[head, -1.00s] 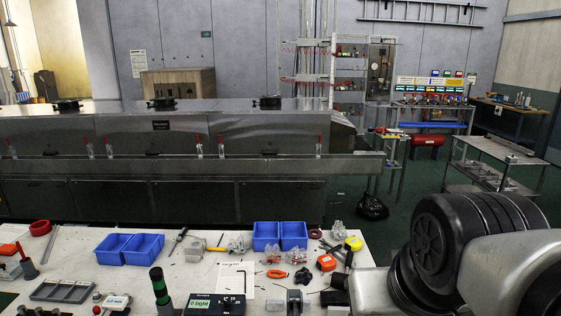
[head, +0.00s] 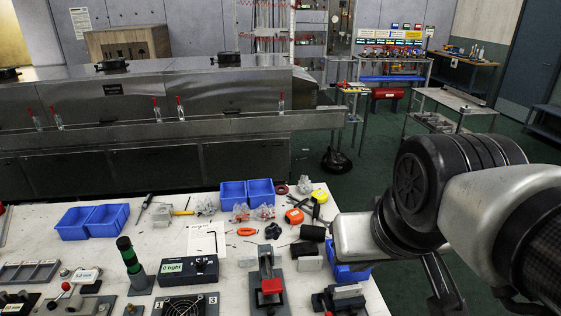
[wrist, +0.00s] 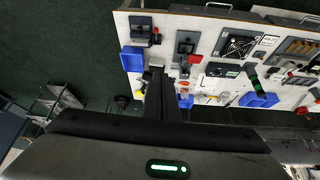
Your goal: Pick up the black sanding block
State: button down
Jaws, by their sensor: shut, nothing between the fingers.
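A small black block (head: 313,232), which looks like the sanding block, lies on the white workbench right of centre, just below the yellow tape measure. Another dark piece lies right beside it, so I cannot be sure which is the sanding block. My gripper (wrist: 158,78) shows in the wrist view as dark fingers, closed together and empty, pointing toward the bench from above. It is apart from the block. The fingers hide part of the bench, and I cannot pick out the block there. In the head view, my arm fills the right side and the fingers are not clear.
Blue bins (head: 247,192) stand at the back of the workbench (head: 190,247), with another blue bin partly behind my arm.

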aim_at(306, 248)
jog(key=z, duration=1)
jog(key=l+z, duration=0.25)
jog(key=l, duration=0.15)
jog(key=i+l+z, duration=0.4)
jog(key=l, duration=0.25)
jog(key=i+l+z, duration=0.15)
jog(key=l, duration=0.2)
jog(key=i+l+z, duration=0.1)
jog(key=i+l, duration=0.15)
jog(key=i+l+u, duration=0.3)
jog(key=i, duration=0.15)
jog(key=i+l+u, duration=0.25)
jog(key=i+j+u, duration=0.1)
jog(key=i+u, duration=0.6)
jog(key=u, duration=0.25)
jog(key=i+l+u, duration=0.1)
jog(key=i+u, duration=0.8)
jog(key=i, duration=0.15)
jog(key=i+l+u, duration=0.25)
jog(key=i+u, duration=0.35)
jog(key=u, duration=0.25)
jog(key=i+u, duration=0.15)
jog(key=u, duration=0.3)
jog(key=i+u, duration=0.1)
jog(key=u, duration=0.3)
jog(key=i+l+u, duration=0.15)
jog(key=u, duration=0.3)
